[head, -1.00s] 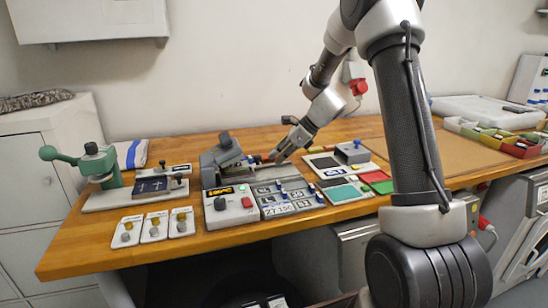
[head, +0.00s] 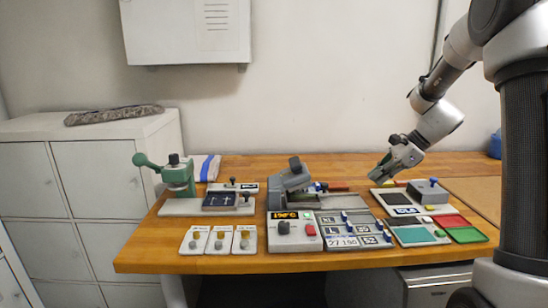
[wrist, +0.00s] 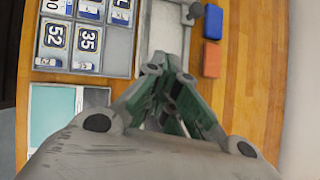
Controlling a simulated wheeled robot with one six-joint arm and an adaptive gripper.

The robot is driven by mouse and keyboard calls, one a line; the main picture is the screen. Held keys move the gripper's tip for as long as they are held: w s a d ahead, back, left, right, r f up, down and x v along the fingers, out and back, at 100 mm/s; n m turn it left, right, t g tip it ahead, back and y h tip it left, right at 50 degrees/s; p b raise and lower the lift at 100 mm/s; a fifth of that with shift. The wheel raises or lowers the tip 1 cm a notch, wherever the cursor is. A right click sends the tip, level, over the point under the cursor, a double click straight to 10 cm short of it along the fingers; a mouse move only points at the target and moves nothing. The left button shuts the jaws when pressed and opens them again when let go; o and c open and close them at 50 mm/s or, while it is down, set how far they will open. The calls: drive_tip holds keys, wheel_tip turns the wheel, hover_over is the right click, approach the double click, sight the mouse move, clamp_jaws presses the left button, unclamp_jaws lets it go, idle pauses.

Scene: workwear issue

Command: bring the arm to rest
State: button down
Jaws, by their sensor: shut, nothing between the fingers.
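My gripper (head: 381,174) is in the head view at the right, at the end of my arm. It hangs above the wooden bench (head: 340,166), between the grey press and the pad board. It is shut and empty. In the wrist view my gripper (wrist: 172,110) points over the bench top, its fingers together. The tray of number tags (wrist: 88,32) lies to the left of the fingers there.
A grey press (head: 290,184) with a control box (head: 292,234) stands mid-bench. A green hand press (head: 178,174) stands left. The pad board (head: 408,210) lies below my gripper, close by. Red and blue blocks (wrist: 212,58) (wrist: 213,20) lie near my fingers.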

drive_tip(key=s+r+n+h, duration=0.3)
drive_tip(key=s+n, duration=0.6)
drive_tip(key=s, duration=0.7)
drive_tip(key=s+d+r+n+t+h, duration=0.1)
drive_tip(key=s+r+n+h, duration=0.2)
drive_tip(key=s+r+n, duration=0.3)
drive_tip(key=shift+s+d+n+h, duration=0.3)
drive_tip(key=shift+s+n, duration=1.8)
drive_tip(key=shift+s, duration=2.85)
